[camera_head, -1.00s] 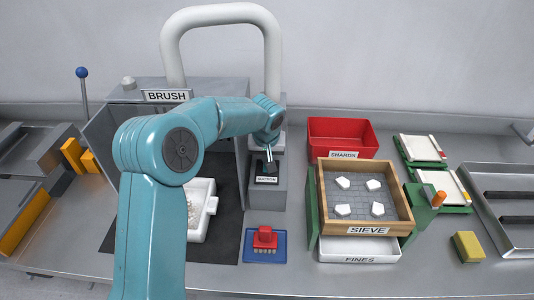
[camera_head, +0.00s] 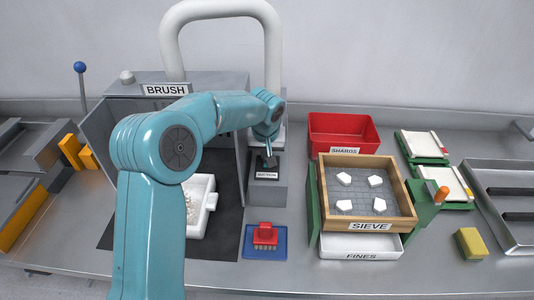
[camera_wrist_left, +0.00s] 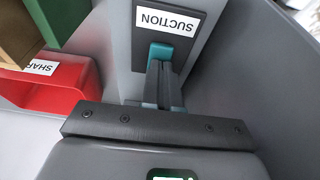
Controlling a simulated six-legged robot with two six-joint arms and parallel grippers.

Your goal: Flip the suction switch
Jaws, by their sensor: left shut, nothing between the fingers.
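The suction unit is a grey box (camera_head: 268,195) right of the brush booth, with a small SUCTION label (camera_head: 266,175). The label shows upside down in the left wrist view (camera_wrist_left: 168,20). My left gripper (camera_head: 269,160) is shut and empty, with its fingers at the box's face just behind the label. In the left wrist view the closed fingers (camera_wrist_left: 160,65) end close beside the label, over a teal patch. I cannot tell whether that patch is fingertip or switch. The switch itself is not clearly visible, and contact is unclear. My right gripper is not in view.
The brush booth (camera_head: 222,90) with a white hose (camera_head: 272,60) stands left and behind. A red shards bin (camera_head: 345,126), wooden sieve (camera_head: 326,200) and white fines drawer (camera_head: 350,246) stand right. A red brush (camera_head: 265,233) lies on a blue mat in front.

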